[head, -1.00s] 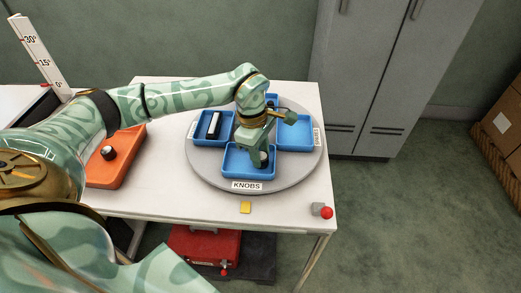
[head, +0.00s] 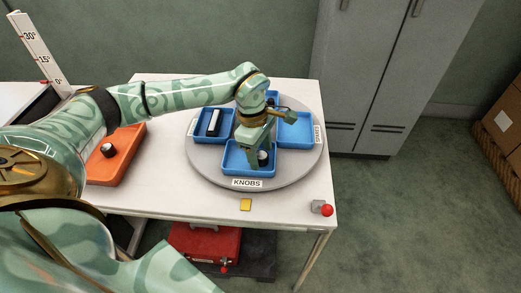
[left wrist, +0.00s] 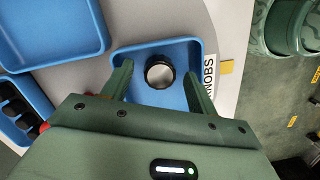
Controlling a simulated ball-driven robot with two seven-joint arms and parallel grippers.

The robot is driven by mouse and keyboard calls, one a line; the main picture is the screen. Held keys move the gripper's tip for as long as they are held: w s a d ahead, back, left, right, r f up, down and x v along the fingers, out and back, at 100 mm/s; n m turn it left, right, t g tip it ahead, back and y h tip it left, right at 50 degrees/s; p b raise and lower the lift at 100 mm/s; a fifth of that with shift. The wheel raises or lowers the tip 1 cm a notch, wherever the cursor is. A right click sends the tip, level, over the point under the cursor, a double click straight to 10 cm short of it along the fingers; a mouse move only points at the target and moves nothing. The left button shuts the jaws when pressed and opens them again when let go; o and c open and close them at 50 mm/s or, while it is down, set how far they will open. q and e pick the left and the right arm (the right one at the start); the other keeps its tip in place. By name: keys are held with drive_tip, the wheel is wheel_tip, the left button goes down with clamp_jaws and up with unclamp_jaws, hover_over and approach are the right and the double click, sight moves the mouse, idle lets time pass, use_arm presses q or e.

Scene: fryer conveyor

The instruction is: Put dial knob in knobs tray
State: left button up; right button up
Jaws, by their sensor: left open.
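The dial knob (head: 264,158), black with a pale silver top, sits in the blue knobs tray (head: 232,168), the front tray on the grey round turntable, beside the KNOBS label. In the left wrist view the knob (left wrist: 160,72) stands on the floor of the knobs tray (left wrist: 186,48). My left gripper (head: 257,160) is over this tray; in the left wrist view its open fingers (left wrist: 160,88) are spread on either side of the knob, with gaps between. My right gripper is not in view.
Other blue trays share the turntable (head: 200,165); the left one (head: 203,135) holds a black-and-white part. A yellow piece (head: 246,204) and a red-ended part (head: 326,210) lie near the table's front edge.

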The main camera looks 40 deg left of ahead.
use_arm(q)
wheel_tip(320, 180, up, 16)
drive_tip(key=a+p, duration=0.2)
drive_tip(key=p, duration=0.2)
drive_tip(key=shift+s+a, duration=0.15)
drive_tip(key=shift+a, duration=0.1)
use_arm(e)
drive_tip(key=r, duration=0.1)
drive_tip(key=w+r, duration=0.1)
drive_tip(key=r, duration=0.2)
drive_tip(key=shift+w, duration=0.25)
